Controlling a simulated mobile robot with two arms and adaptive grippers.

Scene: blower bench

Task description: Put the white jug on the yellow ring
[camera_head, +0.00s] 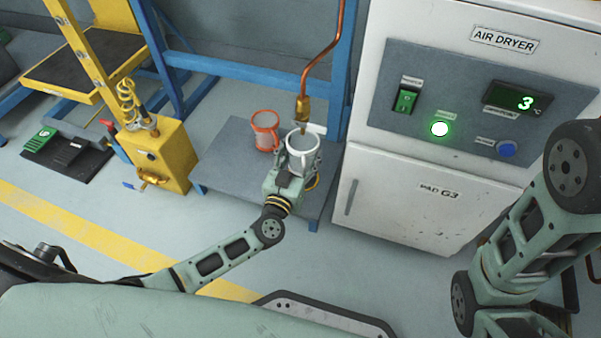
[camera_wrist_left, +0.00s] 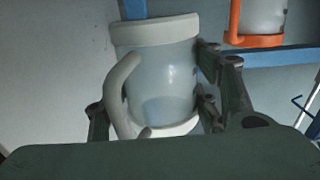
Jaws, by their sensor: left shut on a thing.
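The white jug (camera_head: 301,155) is upright and held between the fingers of my left gripper (camera_head: 298,167), over the right part of the grey shelf. In the left wrist view the jug (camera_wrist_left: 158,85) sits between the two fingers (camera_wrist_left: 165,108), its handle towards the left. A yellow curve, seemingly the yellow ring (camera_head: 314,183), shows just to the right of and below the gripper; most of it is hidden. I cannot tell whether the jug's base touches anything. My right arm is at the right edge; its gripper is out of view.
An orange-trimmed jug (camera_head: 265,131) stands close behind and left of the white one. A copper pipe with a brass nozzle (camera_head: 302,109) hangs right above the white jug. The blue frame (camera_head: 222,69), white air dryer (camera_head: 397,196) and yellow box (camera_head: 163,155) surround the shelf (camera_head: 222,160).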

